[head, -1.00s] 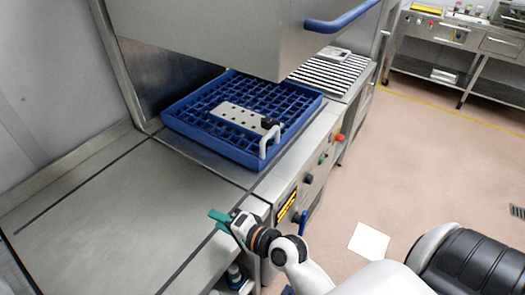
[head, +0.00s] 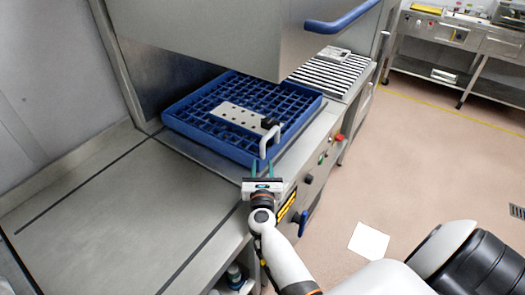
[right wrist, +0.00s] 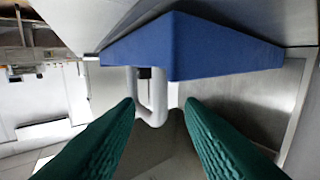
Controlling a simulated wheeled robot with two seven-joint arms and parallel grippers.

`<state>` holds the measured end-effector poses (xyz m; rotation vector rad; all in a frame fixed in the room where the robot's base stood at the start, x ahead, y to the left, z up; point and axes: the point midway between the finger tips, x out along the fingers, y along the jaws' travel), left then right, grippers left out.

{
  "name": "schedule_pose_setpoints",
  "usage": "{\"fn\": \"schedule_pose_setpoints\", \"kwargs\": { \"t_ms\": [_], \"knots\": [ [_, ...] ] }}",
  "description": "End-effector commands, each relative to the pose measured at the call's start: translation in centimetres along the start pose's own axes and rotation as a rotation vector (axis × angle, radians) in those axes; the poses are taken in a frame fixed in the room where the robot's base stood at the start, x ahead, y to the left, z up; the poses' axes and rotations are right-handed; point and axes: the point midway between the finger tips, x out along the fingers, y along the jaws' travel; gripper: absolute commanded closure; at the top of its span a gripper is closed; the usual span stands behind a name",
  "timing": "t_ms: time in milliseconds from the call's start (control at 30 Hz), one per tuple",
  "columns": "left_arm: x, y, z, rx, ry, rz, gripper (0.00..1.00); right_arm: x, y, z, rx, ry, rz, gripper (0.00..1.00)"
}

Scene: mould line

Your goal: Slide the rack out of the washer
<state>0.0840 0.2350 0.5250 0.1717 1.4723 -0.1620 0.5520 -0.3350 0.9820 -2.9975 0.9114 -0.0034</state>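The blue rack (head: 190,128) with a grid floor sits flat inside the washer (head: 225,35), under its raised hood. A perforated pale plate lies in the rack, and a white loop handle (head: 265,146) stands out at its front corner. My right gripper (head: 262,164) is open, its green fingers pointing at the handle from just in front of it. In the right wrist view the handle (right wrist: 147,112) stands ahead, in line with the gap between the open fingers, with the rack's blue side (right wrist: 220,50) behind it. I cannot tell whether the fingers touch the handle. My left gripper is out of view.
A bare steel table (head: 110,215) adjoins the washer on the left, level with it and clear. A striped roller surface (head: 330,75) lies to the right. The hood's blue bar (head: 343,20) hangs above. Knobs line the washer's front.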

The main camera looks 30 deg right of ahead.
Motion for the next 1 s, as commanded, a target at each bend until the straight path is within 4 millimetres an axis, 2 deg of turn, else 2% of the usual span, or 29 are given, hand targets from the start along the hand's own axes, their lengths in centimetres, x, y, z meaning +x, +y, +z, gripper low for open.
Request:
{"fn": "schedule_pose_setpoints", "kwargs": {
  "t_ms": [100,300,500,767,1000],
  "knots": [
    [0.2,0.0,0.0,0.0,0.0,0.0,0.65,2.6,0.0,0.0,-0.002,0.003,0.0,0.65],
    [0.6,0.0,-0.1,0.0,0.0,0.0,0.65,5.8,0.0,0.0,-0.003,0.002,-0.001,0.65],
    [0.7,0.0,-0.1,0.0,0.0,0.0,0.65,7.1,0.0,0.0,-0.002,0.0,-0.002,0.65],
    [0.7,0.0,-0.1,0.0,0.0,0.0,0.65,7.2,0.0,0.0,-0.002,0.0,-0.001,0.65],
    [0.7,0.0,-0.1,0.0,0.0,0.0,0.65,7.2,0.0,0.0,-0.003,0.0,-0.001,1.0]
  ]
}}
